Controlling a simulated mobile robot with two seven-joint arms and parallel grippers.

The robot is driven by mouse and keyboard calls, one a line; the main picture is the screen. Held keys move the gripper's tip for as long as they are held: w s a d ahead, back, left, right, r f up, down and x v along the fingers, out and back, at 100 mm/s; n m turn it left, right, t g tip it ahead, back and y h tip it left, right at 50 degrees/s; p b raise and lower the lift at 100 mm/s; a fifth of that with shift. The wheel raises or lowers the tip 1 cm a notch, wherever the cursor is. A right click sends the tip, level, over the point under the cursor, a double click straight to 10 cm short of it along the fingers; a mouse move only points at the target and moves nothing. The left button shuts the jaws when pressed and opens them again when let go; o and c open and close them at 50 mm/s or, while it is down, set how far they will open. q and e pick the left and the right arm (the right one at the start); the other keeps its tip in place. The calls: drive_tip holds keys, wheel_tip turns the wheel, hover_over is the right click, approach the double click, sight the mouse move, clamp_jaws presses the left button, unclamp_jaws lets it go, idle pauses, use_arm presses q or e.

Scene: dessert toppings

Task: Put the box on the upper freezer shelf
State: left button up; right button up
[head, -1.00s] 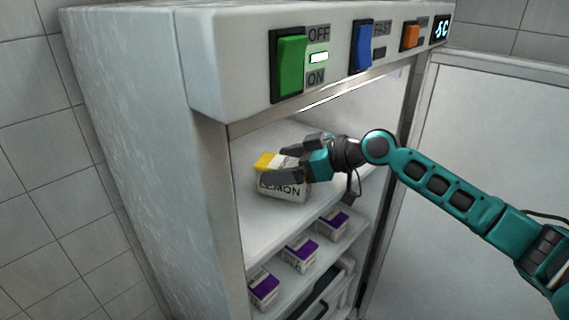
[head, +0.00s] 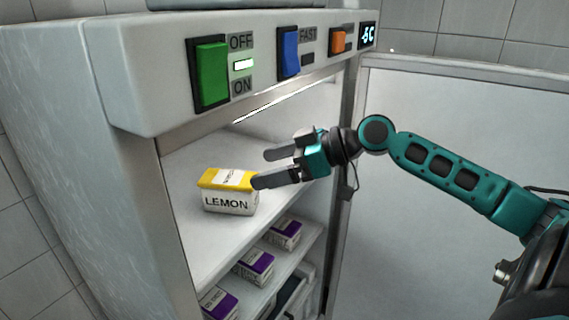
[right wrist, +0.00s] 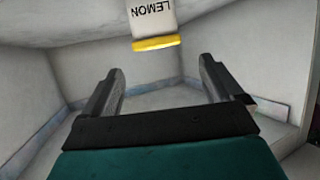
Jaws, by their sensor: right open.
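The lemon box (head: 228,197), white with a yellow top, stands upright on the upper freezer shelf (head: 200,245). It also shows in the right wrist view (right wrist: 153,22), at the top, beyond my fingers. My right gripper (head: 264,168) is open and empty. It is to the right of the box in the head view, with the lower fingertip close to the box's right end. I cannot tell whether that fingertip touches the box. In the right wrist view nothing is between the fingers (right wrist: 160,90). My left gripper is not in view.
Purple and white boxes (head: 256,265) stand on the lower shelf. The control panel with a green switch (head: 211,72), blue switch (head: 290,52) and orange switch (head: 338,41) overhangs the opening. The open freezer door (head: 440,240) is at the right. The upper shelf has free room around the box.

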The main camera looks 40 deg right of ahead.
drive_tip(key=shift+v, duration=1.25)
